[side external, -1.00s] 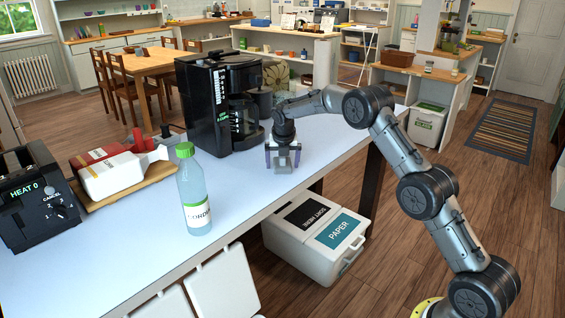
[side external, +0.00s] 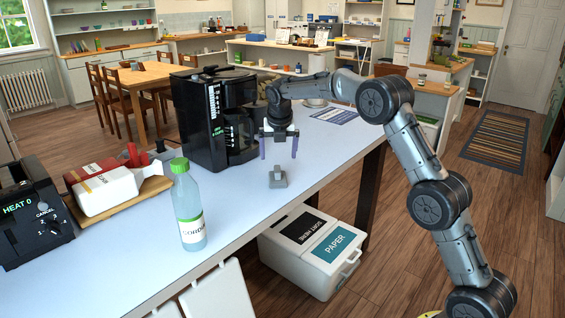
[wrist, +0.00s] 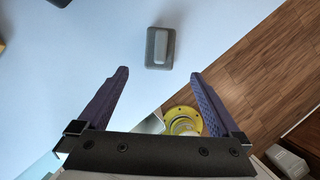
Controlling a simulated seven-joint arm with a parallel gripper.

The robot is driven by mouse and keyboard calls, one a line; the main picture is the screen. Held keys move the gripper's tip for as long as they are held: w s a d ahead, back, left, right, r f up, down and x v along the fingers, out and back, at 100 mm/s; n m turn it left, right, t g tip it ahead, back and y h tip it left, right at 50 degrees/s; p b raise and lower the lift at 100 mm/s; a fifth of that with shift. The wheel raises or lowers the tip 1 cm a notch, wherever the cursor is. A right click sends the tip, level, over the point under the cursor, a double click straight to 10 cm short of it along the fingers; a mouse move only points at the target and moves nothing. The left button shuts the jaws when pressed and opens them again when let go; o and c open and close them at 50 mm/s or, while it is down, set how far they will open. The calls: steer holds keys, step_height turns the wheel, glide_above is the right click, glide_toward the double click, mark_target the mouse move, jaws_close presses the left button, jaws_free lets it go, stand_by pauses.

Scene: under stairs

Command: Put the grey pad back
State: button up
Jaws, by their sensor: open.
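The grey pad (side external: 278,180) is a small block with a raised grip on top, resting on the pale table near its front edge. In the wrist view the pad (wrist: 159,48) lies flat beyond the fingertips, with nothing touching it. My gripper (side external: 279,152) is open and empty above the pad, its purple fingers pointing down. In the wrist view my gripper (wrist: 159,75) shows its two fingers wide apart. A blue-and-white printed sheet or mat (side external: 334,115) lies on the table behind my arm, partly hidden by it.
A black coffee machine (side external: 217,118) stands close to the left of my gripper. A bottle with a green cap (side external: 188,207), a white carton on a wooden board (side external: 103,187) and a black toaster (side external: 32,212) stand further left. The table front between bottle and pad is clear.

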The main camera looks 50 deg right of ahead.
steer(key=s+a+r+m+y, duration=0.1)
steer(key=s+a+r+m, duration=0.35)
steer(key=s, duration=0.25)
steer(key=s+a+r+m+t, duration=0.1)
steer(key=s+a+r+m, duration=0.2)
steer(key=s+m, duration=0.3)
steer(key=s+a+r+m+y, duration=0.1)
steer(key=s+a+r+m, duration=0.25)
steer(key=s, duration=0.45)
steer(key=s+a+f+m, duration=0.2)
steer(key=s+m, duration=0.4)
steer(key=s, duration=0.4)
steer(key=s+a+f+m+t+y, duration=0.1)
steer(key=s+a+f+m, duration=0.2)
steer(key=s+m, duration=0.4)
steer(key=s+f, duration=0.1)
steer(key=s, duration=0.3)
steer(key=shift+s+a+f, duration=0.15)
steer(key=shift+a, duration=0.2)
